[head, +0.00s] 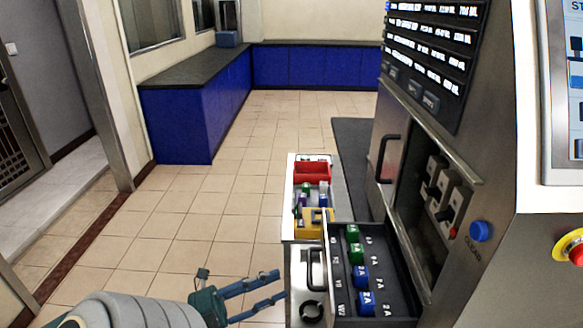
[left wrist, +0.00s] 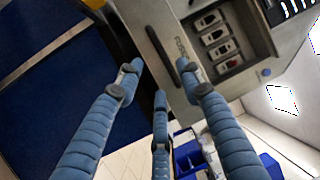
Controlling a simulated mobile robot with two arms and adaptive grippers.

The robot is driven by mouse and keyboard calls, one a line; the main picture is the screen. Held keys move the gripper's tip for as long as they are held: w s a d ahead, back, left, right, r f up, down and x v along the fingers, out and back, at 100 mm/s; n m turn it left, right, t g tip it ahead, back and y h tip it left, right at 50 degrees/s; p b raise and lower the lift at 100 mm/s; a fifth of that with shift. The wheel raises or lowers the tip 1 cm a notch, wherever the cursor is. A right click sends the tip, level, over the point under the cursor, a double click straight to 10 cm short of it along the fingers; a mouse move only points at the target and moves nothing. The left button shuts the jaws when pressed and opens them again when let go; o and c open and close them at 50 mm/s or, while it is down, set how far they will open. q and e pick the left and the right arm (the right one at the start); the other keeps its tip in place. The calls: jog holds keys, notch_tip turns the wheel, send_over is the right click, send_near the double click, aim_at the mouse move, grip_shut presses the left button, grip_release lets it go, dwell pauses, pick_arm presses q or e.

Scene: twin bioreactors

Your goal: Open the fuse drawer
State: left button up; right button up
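The fuse drawer (head: 400,306) stands pulled out from the machine at the lower right of the head view. Green and blue fuses (head: 361,276) sit in its dark tray. Its front carries a dark upright handle (head: 314,268) and a round black part below it. My left gripper (head: 280,285) is left of the drawer front, its blue fingers spread and pointing at it, with a small gap to the handle. In the left wrist view the fingers (left wrist: 160,80) are apart with nothing seen between them. My right gripper is not in view.
A tray (head: 291,203) with red and yellow bins (head: 313,171) stands behind the drawer. The machine has a recess with switches (head: 437,187), a blue button (head: 481,232) and a red stop button (head: 577,254). Blue cabinets (head: 180,125) line the back; the tiled floor (head: 200,220) is clear.

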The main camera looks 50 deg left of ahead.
pick_arm(q)
jog(key=shift+v, duration=1.7)
